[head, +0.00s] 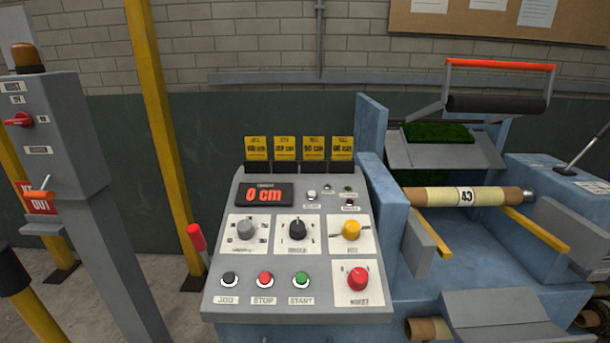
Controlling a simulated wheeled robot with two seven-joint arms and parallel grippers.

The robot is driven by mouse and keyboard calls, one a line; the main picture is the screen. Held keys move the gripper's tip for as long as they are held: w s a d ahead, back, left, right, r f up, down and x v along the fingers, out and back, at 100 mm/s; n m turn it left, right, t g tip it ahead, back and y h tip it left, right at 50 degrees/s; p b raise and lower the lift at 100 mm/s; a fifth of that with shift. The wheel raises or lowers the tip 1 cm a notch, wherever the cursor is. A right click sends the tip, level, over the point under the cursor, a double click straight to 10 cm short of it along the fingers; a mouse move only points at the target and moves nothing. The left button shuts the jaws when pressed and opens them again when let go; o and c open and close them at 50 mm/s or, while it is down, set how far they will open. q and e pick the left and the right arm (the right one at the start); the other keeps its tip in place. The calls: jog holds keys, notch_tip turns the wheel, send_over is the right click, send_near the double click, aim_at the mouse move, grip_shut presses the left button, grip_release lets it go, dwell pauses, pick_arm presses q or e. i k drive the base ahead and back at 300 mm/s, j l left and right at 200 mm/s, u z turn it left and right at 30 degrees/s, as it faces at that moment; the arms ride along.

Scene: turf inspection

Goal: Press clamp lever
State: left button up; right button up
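No label in the head view reads "clamp", so I cannot tell for certain which handle is the clamp lever. An orange-red bar handle (500,64) sits raised above a black roller (497,103) on the blue machine at the upper right. A red-gripped lever (197,238) stands beside the left side of the control console (221,297). Neither of my grippers is in view.
The console display (265,195) reads 0 cm, above several knobs and JOG, STOP and START buttons. A cardboard tube (425,195) marked 43 lies across the blue machine. A grey control post (95,200) and yellow posts (163,130) stand left.

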aim_at(601, 132)
jog(key=z, duration=1.65)
jog(key=u, duration=0.25)
jog(key=i+l+u, duration=0.3)
jog(key=l+u, duration=0.25)
jog(key=i+l+u, duration=0.15)
jog(key=l+u, duration=0.15)
jog(key=l, duration=0.2)
jog(key=i+l+u, duration=0.1)
jog(key=l+u, duration=0.2)
jog(key=i+l, duration=0.1)
jog(key=l, duration=0.55)
jog(key=i+l, duration=0.1)
jog(key=l, duration=0.6)
jog(key=i+l+u, duration=0.1)
jog(key=l, duration=0.55)
